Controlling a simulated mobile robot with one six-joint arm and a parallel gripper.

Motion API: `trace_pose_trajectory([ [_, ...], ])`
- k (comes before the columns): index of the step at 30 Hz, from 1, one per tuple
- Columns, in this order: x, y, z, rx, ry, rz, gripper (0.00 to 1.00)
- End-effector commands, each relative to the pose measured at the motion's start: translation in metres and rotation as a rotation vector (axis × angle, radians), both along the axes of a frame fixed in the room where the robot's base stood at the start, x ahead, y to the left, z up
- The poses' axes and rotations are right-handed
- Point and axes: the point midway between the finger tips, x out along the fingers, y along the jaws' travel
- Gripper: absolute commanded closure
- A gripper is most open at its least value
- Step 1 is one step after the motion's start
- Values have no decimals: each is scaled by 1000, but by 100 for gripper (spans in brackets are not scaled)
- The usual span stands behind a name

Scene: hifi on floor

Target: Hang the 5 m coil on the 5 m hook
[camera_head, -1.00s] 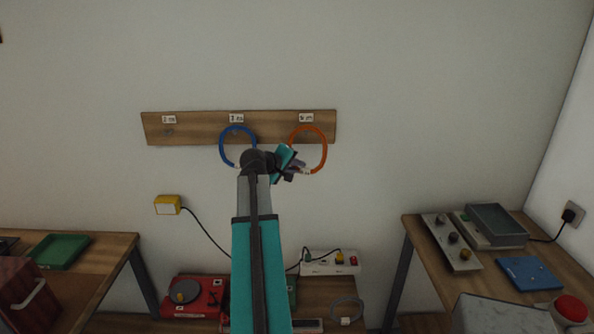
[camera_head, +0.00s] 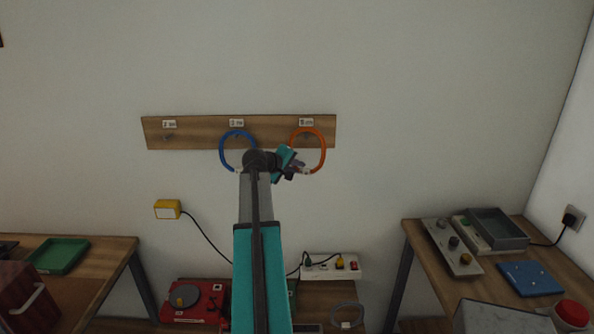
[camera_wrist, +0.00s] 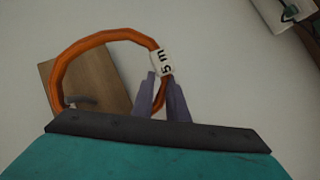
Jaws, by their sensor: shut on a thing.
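My gripper (camera_head: 301,165) is shut on the lower part of the orange coil (camera_head: 324,148), by its white tag. In the wrist view the fingers (camera_wrist: 162,92) pinch the orange coil (camera_wrist: 88,43) beside the tag (camera_wrist: 162,63), which reads "5 m". The coil stands upright in front of the right end of the wooden hook board (camera_head: 200,139), under its right label (camera_head: 306,122). In the wrist view a dark hook (camera_wrist: 80,102) shows inside the loop's outline, near its far side. I cannot tell whether the coil rests on it.
A blue coil (camera_head: 222,152) hangs at the middle hook. The left hook (camera_head: 168,137) is bare. A grey coil (camera_head: 347,306) lies low down near a power strip (camera_head: 331,267). A yellow adapter (camera_head: 167,209) is on the wall. Tables stand left and right.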

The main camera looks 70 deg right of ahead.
Motion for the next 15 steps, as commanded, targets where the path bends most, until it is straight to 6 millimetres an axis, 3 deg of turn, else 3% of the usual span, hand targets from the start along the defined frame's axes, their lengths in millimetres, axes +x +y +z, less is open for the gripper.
trace_pose_trajectory([
  [15, 5, -13, -14, 0, 0, 0, 100],
])
